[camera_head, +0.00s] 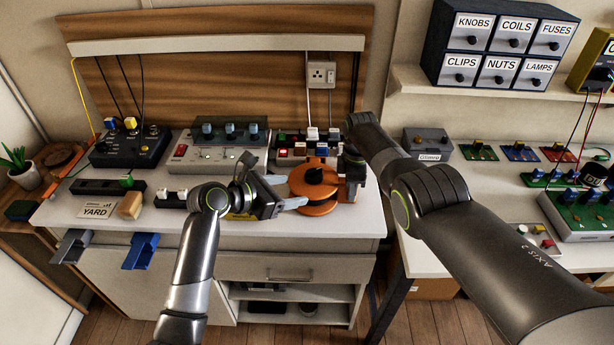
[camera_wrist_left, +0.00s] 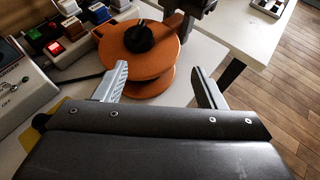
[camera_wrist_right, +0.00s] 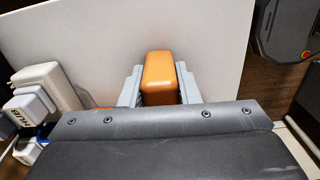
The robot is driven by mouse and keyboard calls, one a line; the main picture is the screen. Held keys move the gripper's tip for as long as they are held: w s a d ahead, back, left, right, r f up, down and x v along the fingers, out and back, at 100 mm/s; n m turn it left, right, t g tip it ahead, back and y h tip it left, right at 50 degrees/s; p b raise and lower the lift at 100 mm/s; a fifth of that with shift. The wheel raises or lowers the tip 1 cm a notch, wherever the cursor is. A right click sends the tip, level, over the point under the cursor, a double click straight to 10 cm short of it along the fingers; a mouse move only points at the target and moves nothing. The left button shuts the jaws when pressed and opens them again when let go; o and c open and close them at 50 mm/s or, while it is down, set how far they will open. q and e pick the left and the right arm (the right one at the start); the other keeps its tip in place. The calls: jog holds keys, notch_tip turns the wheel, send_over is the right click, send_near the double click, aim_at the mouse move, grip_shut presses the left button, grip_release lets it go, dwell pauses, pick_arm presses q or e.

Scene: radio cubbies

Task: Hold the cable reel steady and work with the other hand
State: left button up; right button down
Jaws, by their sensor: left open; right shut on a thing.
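The orange cable reel (camera_head: 312,190) stands on the white bench top near its right end, with a dark knob at its hub. It also shows in the left wrist view (camera_wrist_left: 145,65), just beyond the fingers. My left gripper (camera_head: 290,191) is open and empty at the reel's left side; in the left wrist view (camera_wrist_left: 163,85) its fingertips are spread towards the reel. My right gripper (camera_head: 347,172) is at the reel's right side. In the right wrist view (camera_wrist_right: 159,88) it is shut on an orange block (camera_wrist_right: 159,75), which appears to be the reel's upright part. Its lower part is hidden.
Switch boxes (camera_head: 215,157) stand behind and left of the reel. A YARD card (camera_head: 97,210) and a wooden block (camera_head: 130,206) lie at the left. Grey (camera_head: 72,246) and blue (camera_head: 141,250) brackets jut from the front edge. A second bench (camera_head: 470,190) with boards is at the right.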

aim_at(306, 175)
pick_arm(q)
jog(key=w+d+f+n, duration=0.1)
jog(key=w, duration=0.1)
jog(key=w+d+n+t+y, duration=0.1)
jog(key=w+d, duration=0.1)
jog(key=w, duration=0.1)
jog(key=w+d+f+t, duration=0.1)
jog(key=w, duration=0.1)
jog(key=shift+w+d+f+n, duration=0.25)
jog(key=shift+f+n, duration=0.1)
jog(key=shift+n, duration=0.05)
dwell(0.4)
jog(key=c, duration=1)
jog(key=shift+o, duration=0.2)
jog(key=shift+a+m, duration=0.1)
jog(key=shift+m, duration=0.2)
